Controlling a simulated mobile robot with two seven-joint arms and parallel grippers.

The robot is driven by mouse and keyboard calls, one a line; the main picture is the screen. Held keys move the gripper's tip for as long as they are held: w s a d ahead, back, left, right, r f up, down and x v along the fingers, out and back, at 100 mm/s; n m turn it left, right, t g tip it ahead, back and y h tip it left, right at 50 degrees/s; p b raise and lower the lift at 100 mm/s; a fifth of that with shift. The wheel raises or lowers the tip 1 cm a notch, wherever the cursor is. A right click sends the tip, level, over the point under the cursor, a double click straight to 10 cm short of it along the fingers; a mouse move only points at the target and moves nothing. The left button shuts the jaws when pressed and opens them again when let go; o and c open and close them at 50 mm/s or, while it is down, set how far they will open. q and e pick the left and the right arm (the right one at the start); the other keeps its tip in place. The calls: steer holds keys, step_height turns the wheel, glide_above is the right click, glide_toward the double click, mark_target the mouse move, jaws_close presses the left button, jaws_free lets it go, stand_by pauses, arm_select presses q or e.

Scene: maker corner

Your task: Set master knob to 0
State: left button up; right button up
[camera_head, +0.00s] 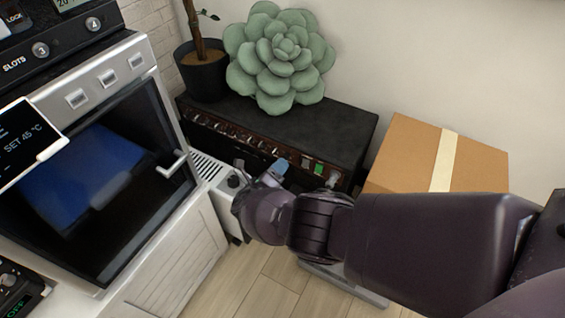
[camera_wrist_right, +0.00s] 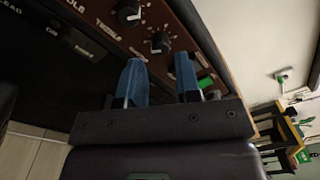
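A black amplifier (camera_head: 300,122) with a dark red control panel and a row of knobs stands against the wall. My right gripper (camera_head: 276,168) reaches the right part of this panel, its blue fingers in front of it. In the right wrist view the two blue fingers (camera_wrist_right: 160,78) are apart with nothing between them. A black knob with a white pointer (camera_wrist_right: 160,42) lies just beyond the fingertips, apart from them. Another knob (camera_wrist_right: 128,12) sits further up-left, near the word TREBLE. I cannot read which knob is labelled master. My left gripper is not in view.
A green lit switch (camera_head: 319,168) is right of my fingers on the panel. A succulent (camera_head: 278,58) and a potted plant (camera_head: 203,75) stand on the amplifier. A cardboard box (camera_head: 410,155) is at right, an oven-like machine (camera_head: 110,180) at left.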

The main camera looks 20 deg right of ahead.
arm_select(q)
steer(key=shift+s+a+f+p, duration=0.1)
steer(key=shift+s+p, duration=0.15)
steer(key=shift+p, duration=0.05)
arm_select(e)
steer(key=v, duration=0.8)
steer(key=shift+a, duration=0.1)
